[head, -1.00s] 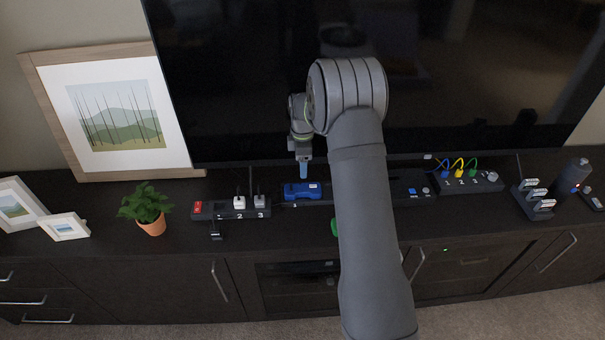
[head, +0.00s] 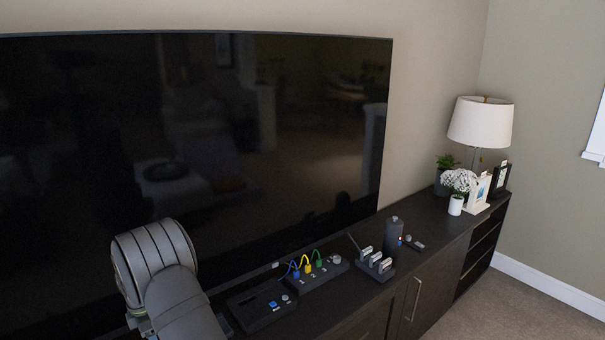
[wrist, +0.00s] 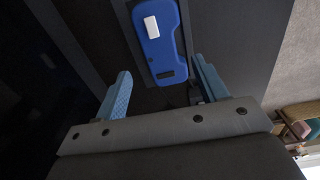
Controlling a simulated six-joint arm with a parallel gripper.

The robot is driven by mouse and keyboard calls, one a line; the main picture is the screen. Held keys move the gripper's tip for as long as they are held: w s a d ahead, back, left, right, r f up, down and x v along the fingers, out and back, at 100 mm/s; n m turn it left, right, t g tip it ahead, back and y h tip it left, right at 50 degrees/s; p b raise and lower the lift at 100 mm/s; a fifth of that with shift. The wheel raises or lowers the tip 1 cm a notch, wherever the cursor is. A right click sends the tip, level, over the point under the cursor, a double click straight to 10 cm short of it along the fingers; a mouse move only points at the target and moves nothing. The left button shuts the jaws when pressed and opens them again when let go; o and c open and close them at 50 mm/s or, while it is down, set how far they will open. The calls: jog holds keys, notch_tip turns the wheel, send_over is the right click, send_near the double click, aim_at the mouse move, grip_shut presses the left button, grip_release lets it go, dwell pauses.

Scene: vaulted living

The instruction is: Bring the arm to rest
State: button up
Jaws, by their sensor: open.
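In the wrist view my gripper (wrist: 163,68) is open, its two light-blue fingers spread apart with nothing held between them. A blue device (wrist: 168,62) with a white label lies beyond the fingertips, in a dark holder, and appears in the gap between them. I cannot tell how far the fingers are above it. In the head view my grey arm (head: 160,275) shows at the lower left. The gripper and the blue device are outside that view or hidden.
A large television (head: 270,130) stands behind my arm. On the dark cabinet (head: 440,235) are a panel with blue, yellow and green cables (head: 318,270), a holder with several labelled pieces (head: 375,262), a dark cylinder (head: 393,233), a flower pot (head: 456,205) and a lamp (head: 480,122).

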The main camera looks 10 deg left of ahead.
notch_tip(320, 180, down, 6)
jog(key=shift+r, duration=2.1)
jog(key=shift+f, duration=0.1)
